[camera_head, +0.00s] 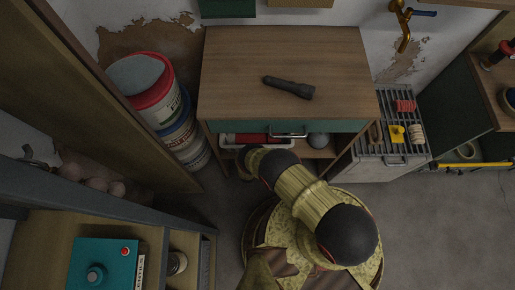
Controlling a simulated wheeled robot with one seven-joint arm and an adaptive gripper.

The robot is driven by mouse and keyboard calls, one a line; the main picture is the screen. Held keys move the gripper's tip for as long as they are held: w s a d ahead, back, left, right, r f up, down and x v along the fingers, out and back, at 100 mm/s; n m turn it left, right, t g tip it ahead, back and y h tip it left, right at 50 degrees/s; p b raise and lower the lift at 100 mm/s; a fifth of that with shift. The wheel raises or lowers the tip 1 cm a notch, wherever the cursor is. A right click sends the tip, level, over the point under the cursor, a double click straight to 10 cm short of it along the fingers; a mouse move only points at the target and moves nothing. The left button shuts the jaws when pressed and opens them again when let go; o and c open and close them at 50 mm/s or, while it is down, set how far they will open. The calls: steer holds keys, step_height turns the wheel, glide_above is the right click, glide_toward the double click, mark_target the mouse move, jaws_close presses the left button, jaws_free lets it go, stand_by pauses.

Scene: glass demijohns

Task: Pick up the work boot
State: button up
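I cannot make out a work boot for certain in the head view. A small brown item (375,132) lies at the left of the slatted top of a grey unit, too small to identify. My yellow and black arm reaches up from the bottom centre to the front of a wooden cabinet (285,55). The arm's far end is at the cabinet's open compartment. My gripper's fingers cannot be made out; the arm hides that spot and part of the compartment.
A dark flashlight (289,87) lies on the cabinet top. The compartment holds a red item (250,138) and a grey ball (320,140). Stacked buckets (160,100) stand left. A teal box (104,264) sits on the lower-left shelf. Grey floor (440,225) is clear at right.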

jaws_close()
steer(key=shift+w+r, duration=0.1)
stand_by(0.7)
